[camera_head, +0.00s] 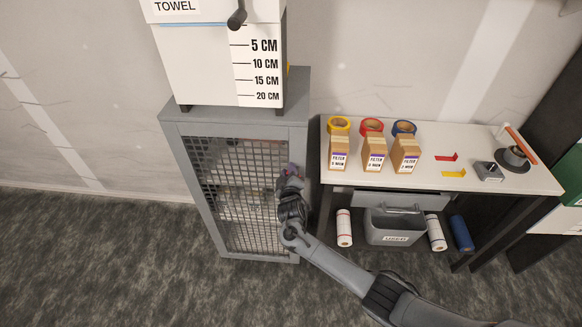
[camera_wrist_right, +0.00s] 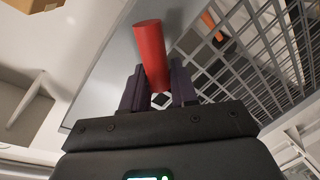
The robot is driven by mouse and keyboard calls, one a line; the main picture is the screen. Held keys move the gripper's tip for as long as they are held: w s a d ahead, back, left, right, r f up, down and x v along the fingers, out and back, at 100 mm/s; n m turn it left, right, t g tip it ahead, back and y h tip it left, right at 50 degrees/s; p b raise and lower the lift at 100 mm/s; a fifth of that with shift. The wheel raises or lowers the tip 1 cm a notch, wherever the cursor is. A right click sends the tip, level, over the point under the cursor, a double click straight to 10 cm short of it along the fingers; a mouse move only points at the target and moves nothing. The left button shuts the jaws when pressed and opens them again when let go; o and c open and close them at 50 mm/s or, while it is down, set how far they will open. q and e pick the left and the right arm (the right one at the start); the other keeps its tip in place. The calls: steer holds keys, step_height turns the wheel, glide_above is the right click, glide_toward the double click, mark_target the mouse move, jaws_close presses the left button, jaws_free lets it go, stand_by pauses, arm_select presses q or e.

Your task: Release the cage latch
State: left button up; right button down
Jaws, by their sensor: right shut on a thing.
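The grey cage (camera_head: 302,110) stands left of the bench, with a mesh door (camera_head: 235,195) on its front. The door looks closed. My right gripper (camera_head: 291,172) is at the right edge of the door, where it hides the latch area in the head view. In the right wrist view my right gripper (camera_wrist_right: 158,92) is shut on a red cylindrical handle (camera_wrist_right: 150,45), which sticks out between the dark fingers. The mesh (camera_wrist_right: 265,60) lies just right of it. My left gripper is not in view.
A towel dispenser (camera_head: 205,60) stands on the cage. The white bench (camera_head: 440,178) at right holds filter boxes (camera_head: 375,155), tape rolls (camera_head: 372,126) and tools. A grey bin (camera_head: 395,228) and several rolls stand below it. The floor in front of the cage is clear.

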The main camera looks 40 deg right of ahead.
steer(key=shift+w+a+f+n+p, duration=0.1)
steer(key=shift+n+p, duration=0.05)
steer(key=shift+n, duration=0.25)
steer(key=shift+a+f+n+p, duration=0.1)
steer(key=shift+n+p, duration=0.05)
steer(key=shift+n, duration=0.25)
steer(key=shift+w+f+n+g+h, duration=0.1)
steer(key=shift+f+n+g+h, duration=0.35)
steer(key=shift+n, duration=0.65)
steer(key=shift+a+f+n+g+h, duration=0.1)
steer(key=shift+f+n+g+h, duration=0.15)
steer(key=shift+n, duration=0.45)
steer(key=shift+f+n+g+h, duration=0.1)
steer(key=shift+f+n, duration=0.25)
steer(key=shift+n, duration=0.35)
steer(key=c, duration=1)
jaws_free()
